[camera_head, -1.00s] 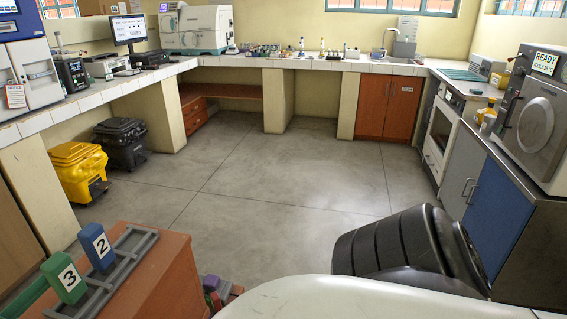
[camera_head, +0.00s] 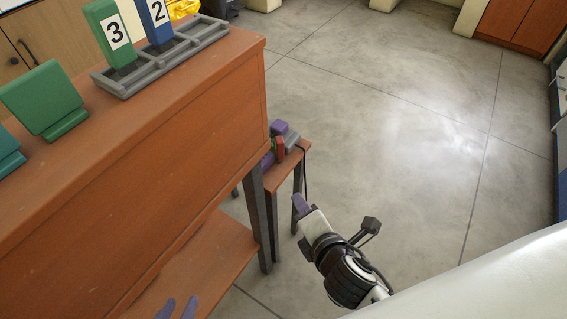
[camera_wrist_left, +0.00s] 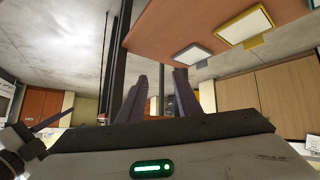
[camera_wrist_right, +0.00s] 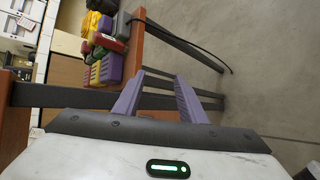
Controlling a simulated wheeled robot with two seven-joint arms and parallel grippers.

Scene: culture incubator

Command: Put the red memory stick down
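The red memory stick (camera_head: 278,147) appears to lie among other coloured pieces on a small wooden stool (camera_head: 297,160); a red piece (camera_wrist_right: 110,42) also shows in the right wrist view, in the pile at upper left. My right gripper (camera_head: 302,206) is in front of the stool, apart from the pile. In the right wrist view its purple fingers (camera_wrist_right: 158,98) are spread with nothing between them. My left gripper (camera_head: 178,307) shows only its purple fingertips, low beside the large wooden table. In the left wrist view its fingers (camera_wrist_left: 158,96) are spread and empty.
The large wooden table (camera_head: 190,120) carries a grey rack (camera_head: 125,88) with a green stick "3" (camera_head: 108,35) and a blue stick "2" (camera_head: 157,22). A green stand (camera_head: 48,100) is nearer. A dark cable (camera_wrist_right: 185,40) hangs by the stool. Floor on the right is clear.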

